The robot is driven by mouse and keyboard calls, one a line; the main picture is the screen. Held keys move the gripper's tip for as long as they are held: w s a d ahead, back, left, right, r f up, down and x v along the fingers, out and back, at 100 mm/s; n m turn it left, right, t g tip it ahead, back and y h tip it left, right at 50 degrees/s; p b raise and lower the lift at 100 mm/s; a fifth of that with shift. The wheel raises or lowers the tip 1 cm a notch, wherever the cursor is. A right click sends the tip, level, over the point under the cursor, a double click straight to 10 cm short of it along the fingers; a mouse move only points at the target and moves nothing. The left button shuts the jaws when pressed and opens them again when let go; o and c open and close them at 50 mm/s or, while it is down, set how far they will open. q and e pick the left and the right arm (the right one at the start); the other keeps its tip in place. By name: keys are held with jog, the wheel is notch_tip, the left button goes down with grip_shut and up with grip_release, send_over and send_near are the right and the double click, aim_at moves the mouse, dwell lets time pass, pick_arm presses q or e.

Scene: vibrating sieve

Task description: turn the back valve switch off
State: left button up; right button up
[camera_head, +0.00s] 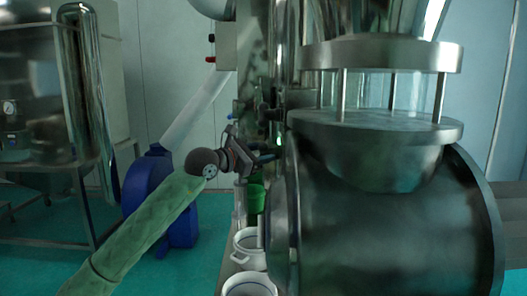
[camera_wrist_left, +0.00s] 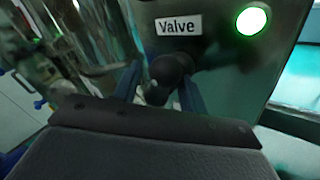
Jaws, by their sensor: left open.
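My left gripper (camera_head: 266,158) reaches in from the left and points at the machine's side. In the left wrist view its two blue fingers stand apart on either side of a black valve switch knob (camera_wrist_left: 168,74). I cannot tell whether either finger touches the knob. The knob sits on a metal panel just below a white "Valve" label (camera_wrist_left: 178,25). A round green light (camera_wrist_left: 251,21) glows to the right of the label. In the head view the knob is hidden by the gripper and the machine. My right gripper is not in view.
The large steel sieve drum (camera_head: 395,225) fills the right, close beside the left gripper. White buckets (camera_head: 249,262) and a green bucket (camera_head: 255,197) stand below the gripper. A blue machine (camera_head: 150,187) stands behind my left arm. Teal floor is open at the lower left.

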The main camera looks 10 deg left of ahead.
pick_arm(q)
jog(key=c, duration=0.9)
grip_shut()
